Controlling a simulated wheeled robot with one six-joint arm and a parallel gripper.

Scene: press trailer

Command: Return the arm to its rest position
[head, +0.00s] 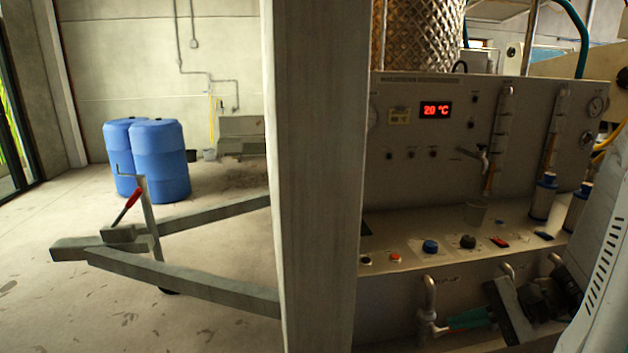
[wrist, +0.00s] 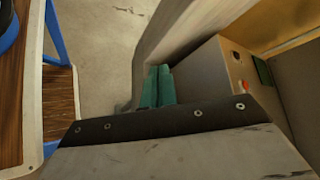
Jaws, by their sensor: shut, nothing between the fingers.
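My gripper (head: 468,319) is at the lower right of the head view, with teal fingers in front of the lower face of the grey press panel (head: 420,165). Its two teal fingers (wrist: 158,86) also show in the wrist view, side by side and closed with nothing between them. My white arm comes in from the right edge of the head view, and the dark wrist sits between it and the fingers. A metal tap (head: 428,300) is just left of the fingertips; I cannot tell whether they touch.
A grey upright post (head: 312,170) stands left of the panel. A shelf with a blue knob (head: 430,246), a black knob (head: 468,242) and small bottles (head: 543,197) lies above my gripper. Blue barrels (head: 160,160) and a trailer drawbar (head: 180,283) are at left, with open floor around them.

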